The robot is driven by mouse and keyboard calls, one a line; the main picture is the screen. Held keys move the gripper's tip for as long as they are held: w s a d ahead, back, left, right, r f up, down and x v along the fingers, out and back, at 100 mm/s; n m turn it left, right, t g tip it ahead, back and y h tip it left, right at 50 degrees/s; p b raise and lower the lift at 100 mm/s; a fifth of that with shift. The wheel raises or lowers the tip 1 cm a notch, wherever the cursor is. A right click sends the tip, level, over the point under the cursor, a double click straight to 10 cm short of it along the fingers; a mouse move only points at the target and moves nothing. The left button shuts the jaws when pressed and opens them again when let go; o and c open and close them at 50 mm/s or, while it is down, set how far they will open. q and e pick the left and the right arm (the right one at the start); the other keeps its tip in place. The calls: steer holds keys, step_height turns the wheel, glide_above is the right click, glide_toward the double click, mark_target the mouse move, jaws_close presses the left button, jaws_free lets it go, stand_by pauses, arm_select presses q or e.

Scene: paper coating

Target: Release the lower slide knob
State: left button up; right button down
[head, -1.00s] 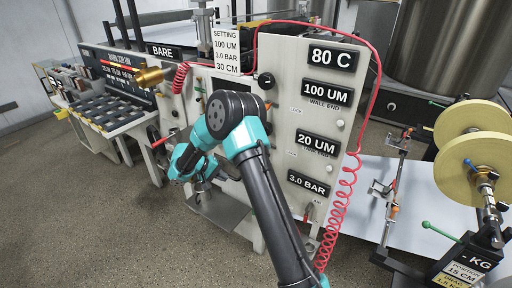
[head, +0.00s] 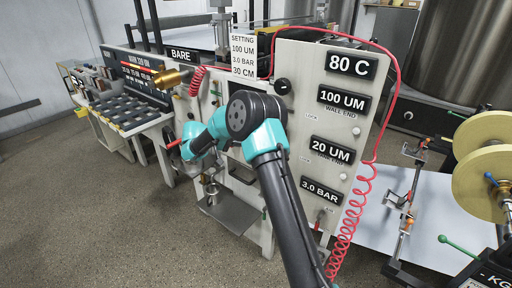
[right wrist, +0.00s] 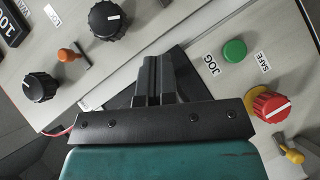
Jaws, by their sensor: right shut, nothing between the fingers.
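My right gripper (right wrist: 154,85) is shut and empty, its fingers pointing at the machine's front panel in the right wrist view. Two black knobs (right wrist: 108,20) (right wrist: 40,88) sit up and left of the fingers, with an orange-tipped lever (right wrist: 68,54) between them. I cannot tell which part is the lower slide knob; no knob is between my fingers. In the head view my right arm reaches to the machine front (head: 290,175), and its gripper's tips are hidden. My left gripper is not in view.
A green button (right wrist: 234,50), a red knob (right wrist: 270,104) and a yellow lever (right wrist: 290,150) sit right of the fingers. A red coiled hose (head: 352,215) hangs beside the label panel. A small shelf (head: 232,212) juts out below my wrist.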

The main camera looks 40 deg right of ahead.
steer(key=s+a+x, duration=0.1)
steer(key=s+x, duration=0.1)
steer(key=x, duration=1)
steer(key=shift+s+f, duration=0.25)
steer(key=shift+f, duration=0.2)
steer(key=shift+a, duration=0.15)
